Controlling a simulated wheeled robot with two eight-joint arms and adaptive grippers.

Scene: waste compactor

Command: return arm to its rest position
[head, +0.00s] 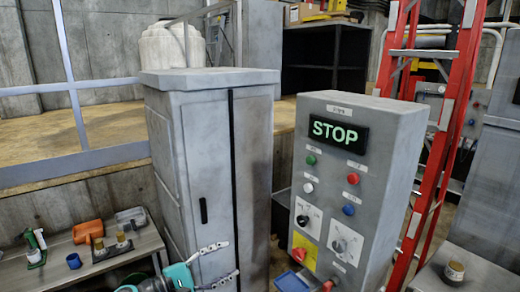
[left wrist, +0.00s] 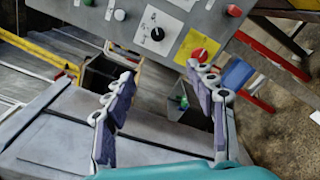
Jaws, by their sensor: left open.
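My left gripper (head: 233,258) is at the bottom of the head view, in front of the grey cabinet (head: 200,150). Its two fingers are spread apart and point right, toward the control panel (head: 385,130). In the left wrist view the gripper (left wrist: 162,72) is open, with nothing between its fingers. The panel's lower face (left wrist: 130,20) lies beyond the fingertips, apart from them as far as I can tell. The panel shows a lit green STOP display (head: 338,131), coloured buttons, two dials and a red knob (head: 299,254). My right gripper is in neither view.
A bench (head: 145,243) at the left holds an orange scoop (head: 88,231), a blue cup (head: 74,261) and other small items. A red ladder (head: 438,130) stands right of the panel. A metal railing (head: 70,85) is at the back left. A small jar (head: 454,270) stands at lower right.

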